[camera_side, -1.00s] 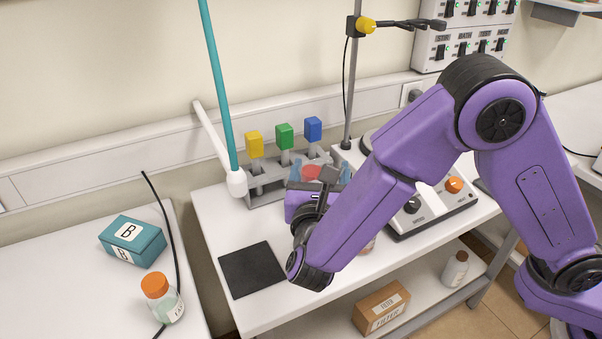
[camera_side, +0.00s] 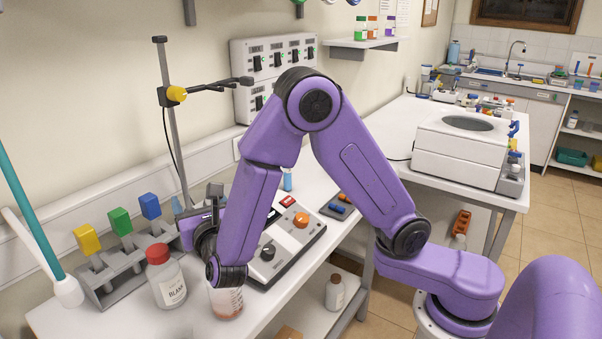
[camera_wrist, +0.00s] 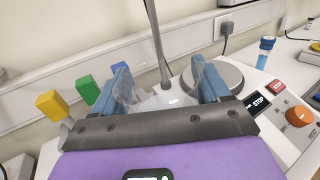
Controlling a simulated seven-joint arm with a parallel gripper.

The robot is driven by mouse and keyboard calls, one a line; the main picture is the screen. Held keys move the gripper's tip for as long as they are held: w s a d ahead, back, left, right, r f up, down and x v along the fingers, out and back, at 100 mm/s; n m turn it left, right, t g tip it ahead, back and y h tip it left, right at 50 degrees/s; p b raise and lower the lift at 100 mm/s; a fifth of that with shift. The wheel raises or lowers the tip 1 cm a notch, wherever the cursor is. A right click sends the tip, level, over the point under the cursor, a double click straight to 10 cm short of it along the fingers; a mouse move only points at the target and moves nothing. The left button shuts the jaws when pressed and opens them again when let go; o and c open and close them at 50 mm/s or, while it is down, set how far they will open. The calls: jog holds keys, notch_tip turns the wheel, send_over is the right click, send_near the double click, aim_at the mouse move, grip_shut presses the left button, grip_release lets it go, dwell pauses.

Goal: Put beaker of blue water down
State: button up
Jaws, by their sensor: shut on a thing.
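My gripper (camera_wrist: 163,82) shows its two blue fingers on either side of a clear glass vessel (camera_wrist: 160,102) in the wrist view. It is shut on this vessel, which I take to be the beaker. No blue water can be made out in it, and its base is hidden by my gripper's body. In the side view my gripper (camera_side: 200,205) is right of the red-capped bottle, by the control box, and the held beaker is hidden behind it. A round metal plate (camera_wrist: 221,76) lies just beyond the right finger in the wrist view.
A rack (camera_side: 108,288) with yellow, green and blue-topped pieces stands left of the red-capped bottle (camera_side: 168,288). A beaker with reddish contents (camera_side: 227,303) stands below my arm. A control box (camera_side: 290,243) and a stand rod (camera_side: 174,130) are close by.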

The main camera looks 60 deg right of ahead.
jog(key=w+d+m+g+h, duration=0.1)
jog(key=w+d+m+h, duration=0.2)
jog(key=d, duration=4.6)
jog(key=shift+g+h, duration=0.3)
jog(key=shift+h, duration=0.1)
jog(key=shift+w+d+f, duration=1.35)
jog(key=shift+w+f, duration=0.65)
jog(key=shift+f, duration=0.25)
jog(key=shift+w+d+f, duration=1.4)
jog(key=shift+w+f, duration=0.6)
jog(key=shift+f, duration=0.2)
jog(key=shift+w+d+f, duration=1.35)
jog(key=shift+w+f, duration=0.65)
jog(key=shift+f, duration=0.25)
jog(key=shift+f, duration=0.15)
jog(key=o, duration=1.2)
jog(key=shift+n, duration=0.3)
